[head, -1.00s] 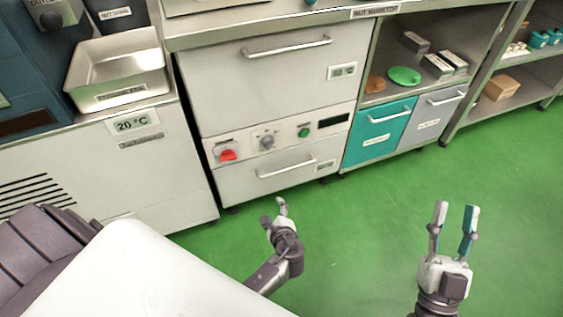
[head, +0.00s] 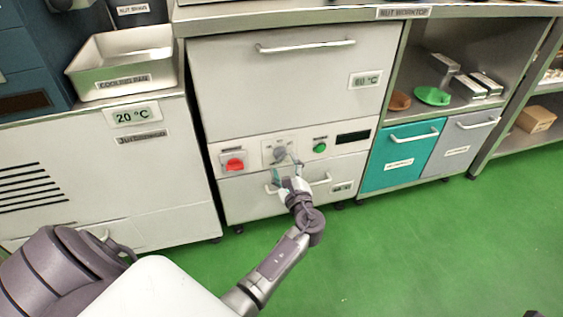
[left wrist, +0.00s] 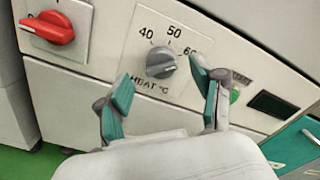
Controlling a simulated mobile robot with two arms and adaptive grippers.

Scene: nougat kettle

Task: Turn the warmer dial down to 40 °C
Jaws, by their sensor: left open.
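The warmer dial (head: 279,155) is a round grey knob on the front panel of the white warmer (head: 285,95). In the left wrist view the dial (left wrist: 161,62) sits below a printed scale of 40, 50 and 60, with HEAT °C underneath. Its mark seems to point toward the 60 side. The display (head: 366,80) above reads 60 °C. My left gripper (head: 287,167) is open in front of the panel, just below the dial. In the left wrist view its teal-padded fingers (left wrist: 161,72) stand either side of the dial, with visible gaps. My right gripper is out of view.
A red switch (head: 234,164) is left of the dial. A green button (head: 320,147) and a dark display (head: 353,138) are to its right. A drawer handle (head: 320,181) lies below, close to my gripper. The green floor in front is clear.

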